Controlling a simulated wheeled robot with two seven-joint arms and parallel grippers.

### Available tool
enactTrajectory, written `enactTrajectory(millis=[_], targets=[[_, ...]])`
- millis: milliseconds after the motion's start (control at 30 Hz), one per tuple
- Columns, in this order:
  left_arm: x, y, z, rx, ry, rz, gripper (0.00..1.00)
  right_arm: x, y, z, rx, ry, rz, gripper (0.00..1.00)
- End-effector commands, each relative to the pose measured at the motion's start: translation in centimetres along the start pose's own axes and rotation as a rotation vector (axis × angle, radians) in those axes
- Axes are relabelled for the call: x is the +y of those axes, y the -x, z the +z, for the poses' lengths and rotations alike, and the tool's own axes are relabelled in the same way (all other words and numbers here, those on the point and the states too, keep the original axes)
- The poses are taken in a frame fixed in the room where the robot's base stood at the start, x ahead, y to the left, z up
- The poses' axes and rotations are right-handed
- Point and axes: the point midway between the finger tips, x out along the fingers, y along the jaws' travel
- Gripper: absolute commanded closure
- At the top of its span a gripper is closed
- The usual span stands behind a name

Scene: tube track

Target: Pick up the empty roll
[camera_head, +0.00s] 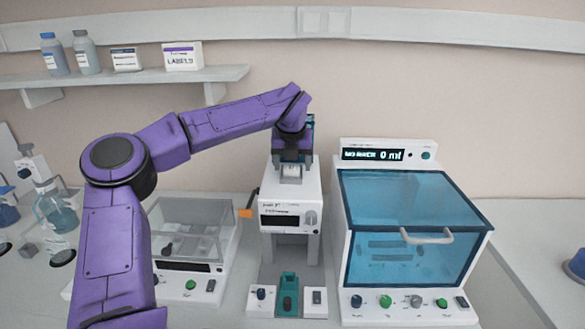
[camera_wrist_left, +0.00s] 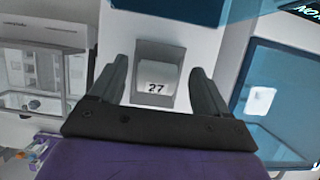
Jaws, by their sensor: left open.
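I cannot pick out anything that is clearly an empty roll. A white instrument (camera_head: 290,195) with a display and a knob stands in the middle of the bench. A small white piece marked 27 (camera_wrist_left: 156,80) sits in a grey frame on its top. My left gripper (camera_head: 292,160) is over the top of this instrument, pointing down. In the left wrist view its two dark fingers (camera_wrist_left: 160,75) are apart, one on each side of the grey frame, with nothing held between them. My right gripper is not in view.
A blue-windowed cabinet (camera_head: 408,215) with a handle stands close on the right. A clear-lidded box (camera_head: 190,228) is on the left, partly behind my arm. A teal piece (camera_head: 287,290) sits at the instrument's front. A wall shelf (camera_head: 150,78) holds bottles and boxes.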

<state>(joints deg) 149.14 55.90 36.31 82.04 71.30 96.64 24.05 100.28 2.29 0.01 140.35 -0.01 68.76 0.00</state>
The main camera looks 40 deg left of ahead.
Motion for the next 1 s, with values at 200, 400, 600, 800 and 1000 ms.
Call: enactTrajectory(millis=[200,400,600,800,1000], targets=[[0.0,0.0,0.0,-0.001,0.000,0.000,0.66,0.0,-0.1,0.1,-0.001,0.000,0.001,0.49],[0.0,0.0,0.0,-0.001,-0.001,0.000,0.83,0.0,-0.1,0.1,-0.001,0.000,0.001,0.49],[0.0,0.2,0.1,-0.001,-0.001,0.001,0.83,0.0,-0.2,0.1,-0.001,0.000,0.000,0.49],[0.0,2.7,1.1,-0.006,0.001,0.001,0.83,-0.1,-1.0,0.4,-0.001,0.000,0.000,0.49],[-0.1,8.7,3.6,-0.008,0.003,0.001,0.83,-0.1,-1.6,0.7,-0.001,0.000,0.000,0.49]])
